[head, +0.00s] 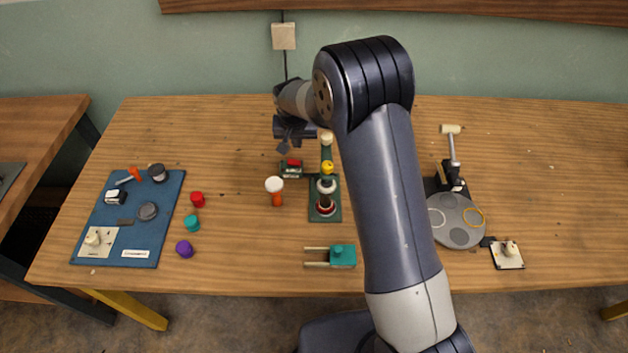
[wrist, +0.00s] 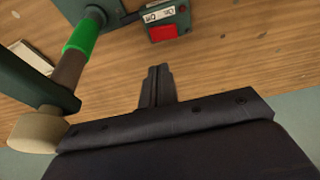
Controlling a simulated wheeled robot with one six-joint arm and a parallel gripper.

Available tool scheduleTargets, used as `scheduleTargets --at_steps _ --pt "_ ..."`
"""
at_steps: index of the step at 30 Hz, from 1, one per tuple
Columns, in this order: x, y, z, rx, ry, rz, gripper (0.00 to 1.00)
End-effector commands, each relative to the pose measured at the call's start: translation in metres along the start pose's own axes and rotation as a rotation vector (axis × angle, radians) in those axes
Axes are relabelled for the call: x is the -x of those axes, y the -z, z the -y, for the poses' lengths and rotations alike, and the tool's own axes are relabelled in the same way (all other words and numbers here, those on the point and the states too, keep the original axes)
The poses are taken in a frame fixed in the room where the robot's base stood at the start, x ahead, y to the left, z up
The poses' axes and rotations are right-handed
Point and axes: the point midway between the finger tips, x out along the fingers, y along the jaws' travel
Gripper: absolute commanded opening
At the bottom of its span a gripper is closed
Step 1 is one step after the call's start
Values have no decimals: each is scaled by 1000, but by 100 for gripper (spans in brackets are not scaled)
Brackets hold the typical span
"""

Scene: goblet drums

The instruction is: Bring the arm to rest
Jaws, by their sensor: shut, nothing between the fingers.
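My gripper (head: 284,149) is in the head view, left of my raised arm and over the back middle of the table. Its fingers are closed together with nothing between them. In the wrist view the shut fingers (wrist: 158,72) point toward a small dark green box with a red button (wrist: 165,32), apart from it in the picture. That box also shows in the head view (head: 291,169), just below the gripper. My arm's links hide part of the table to the right of the gripper.
A green stand (head: 331,213) with a yellow-topped post is right of the gripper; its cream knob (wrist: 37,130) looks close in the wrist view. An orange-and-white goblet shape (head: 276,191), a teal block (head: 342,256), a blue mat (head: 157,236) and a grey disc (head: 458,229) stand around. The back left table is clear.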

Motion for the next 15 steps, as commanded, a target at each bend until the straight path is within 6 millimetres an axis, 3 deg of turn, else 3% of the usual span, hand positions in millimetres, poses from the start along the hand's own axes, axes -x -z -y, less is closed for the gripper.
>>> scheduleTargets --at_steps 4,15 --pt "9 3 0 0 1 -1 0" --pt "5 2 0 0 0 0 0"
